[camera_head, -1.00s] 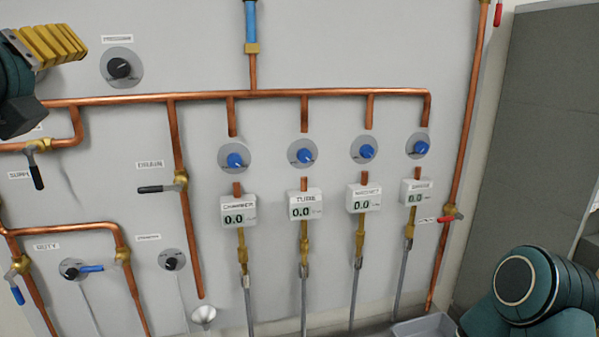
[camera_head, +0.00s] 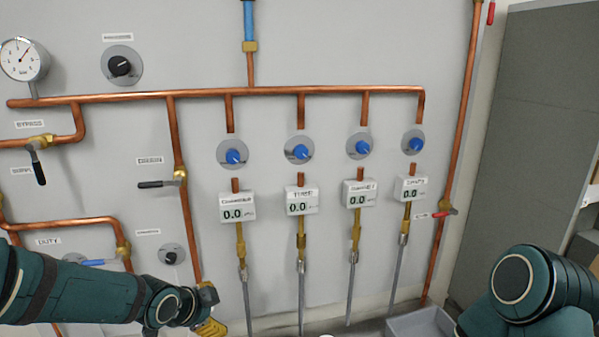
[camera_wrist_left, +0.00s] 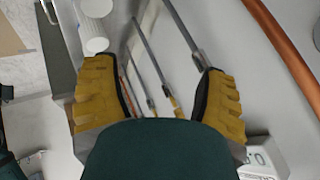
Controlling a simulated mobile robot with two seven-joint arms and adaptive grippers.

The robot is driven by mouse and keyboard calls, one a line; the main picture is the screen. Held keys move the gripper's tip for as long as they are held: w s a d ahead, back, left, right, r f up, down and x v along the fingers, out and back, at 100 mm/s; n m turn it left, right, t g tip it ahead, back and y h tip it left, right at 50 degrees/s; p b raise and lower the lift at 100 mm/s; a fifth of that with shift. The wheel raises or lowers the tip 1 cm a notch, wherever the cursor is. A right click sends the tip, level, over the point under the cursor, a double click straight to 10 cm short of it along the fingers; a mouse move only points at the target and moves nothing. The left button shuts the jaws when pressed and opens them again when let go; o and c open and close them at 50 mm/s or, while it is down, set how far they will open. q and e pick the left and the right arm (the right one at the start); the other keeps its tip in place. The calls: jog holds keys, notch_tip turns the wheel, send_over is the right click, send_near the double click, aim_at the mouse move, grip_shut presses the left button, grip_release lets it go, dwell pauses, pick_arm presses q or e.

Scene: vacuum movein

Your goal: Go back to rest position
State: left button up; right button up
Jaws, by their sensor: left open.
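My left gripper (camera_head: 212,324) is low in the head view, at the end of my teal left arm, which crosses the lower left in front of the wall panel. In the left wrist view its two ribbed yellow fingers (camera_wrist_left: 158,75) are wide apart, with nothing held between them. Grey tubes and the wall show beyond them. My right arm shows only as a teal joint at the lower right of the head view; its gripper is out of the picture.
Copper pipes (camera_head: 270,92) run across the wall panel, with a pressure gauge (camera_head: 24,60) at upper left. Blue knobs and digital readouts (camera_head: 238,206) hang below the pipe. A drain valve lever (camera_head: 155,184) sticks out above my left arm. A grey bin (camera_head: 420,326) stands low at right.

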pick_arm(q)
jog(key=s+d+f+n+g, duration=0.1)
jog(key=s+f+n, duration=0.25)
jog(key=f, duration=0.35)
jog(key=s+d+f+n+g+h, duration=0.1)
jog(key=s+d+f+n+g, duration=0.2)
jog(key=f, duration=0.4)
jog(key=s+f+n, duration=0.3)
jog(key=s+f, duration=0.2)
jog(key=f, duration=0.2)
jog(key=s+d+f+n+g, duration=0.2)
jog(key=s+f+n+g, duration=0.2)
jog(key=s+f+n, duration=0.65)
notch_tip(320, 180, down, 6)
jog(key=w+d+m+t+b, duration=0.2)
jog(key=m+b, duration=0.2)
jog(key=b, duration=0.7)
jog(key=shift+w+d+b, duration=0.3)
jog(key=shift+w, duration=0.05)
